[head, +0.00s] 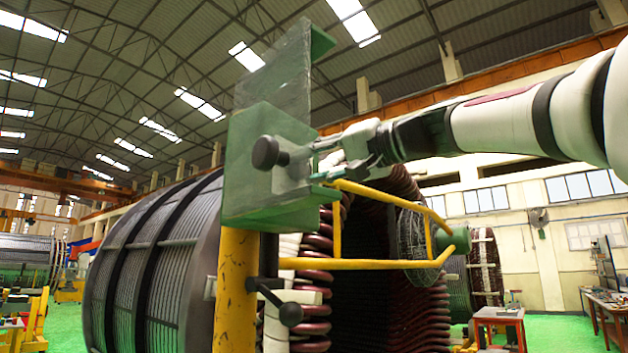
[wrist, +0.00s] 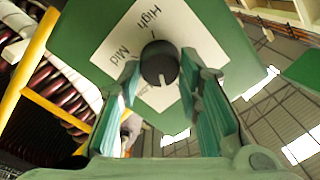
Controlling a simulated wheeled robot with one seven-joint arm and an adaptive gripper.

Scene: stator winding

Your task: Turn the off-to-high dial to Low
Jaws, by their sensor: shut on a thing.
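The dial (wrist: 160,63) is a short black round knob at the centre of a white label plate (wrist: 112,48) on a green box. I cannot read the dial's setting for certain. My gripper (wrist: 160,75) is shut on the dial, with one green finger on each side. In the head view my gripper (head: 318,165) reaches in from the right to the green box (head: 252,140). A black round knob (head: 266,152) shows there too; I cannot tell whether it is the same dial.
A yellow post (head: 236,290) carries the box, and a yellow rail frame (head: 375,264) runs just below my gripper. The large wound stator (head: 165,260) stands close behind.

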